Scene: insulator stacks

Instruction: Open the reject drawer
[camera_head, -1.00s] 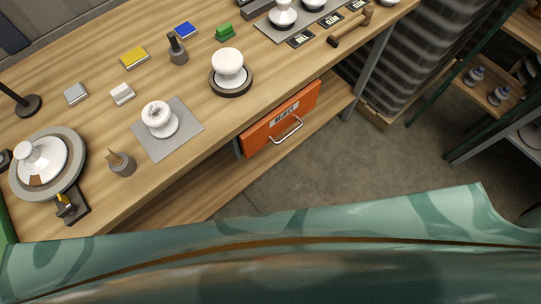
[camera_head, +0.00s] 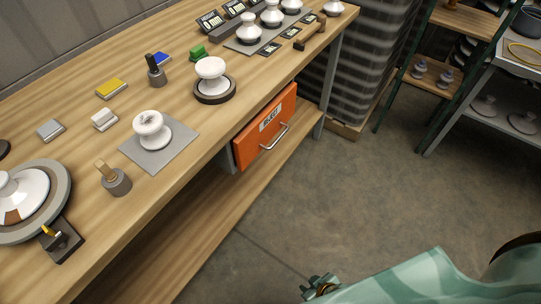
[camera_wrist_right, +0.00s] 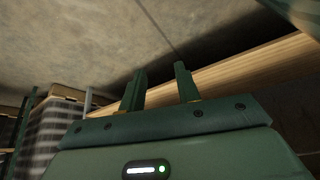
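The reject drawer (camera_head: 257,137) has an orange front with a "REJECT" label and a silver bar handle (camera_head: 275,138). It hangs under the front edge of the workbench and looks closed. My right gripper (camera_head: 320,286) is low at the bottom of the head view, over the floor, well apart from the handle. In the right wrist view its two green fingers (camera_wrist_right: 160,75) stand apart with nothing between them. The drawer cannot be made out in that view. My left gripper is not in view.
The wooden workbench (camera_head: 100,135) carries white insulators, a grey mat (camera_head: 182,144), a turntable (camera_head: 62,185) and small coloured blocks. A lower wooden shelf (camera_head: 180,240) runs beneath the drawer. The floor (camera_head: 330,190) before the drawer is clear. Shelving stands at the right.

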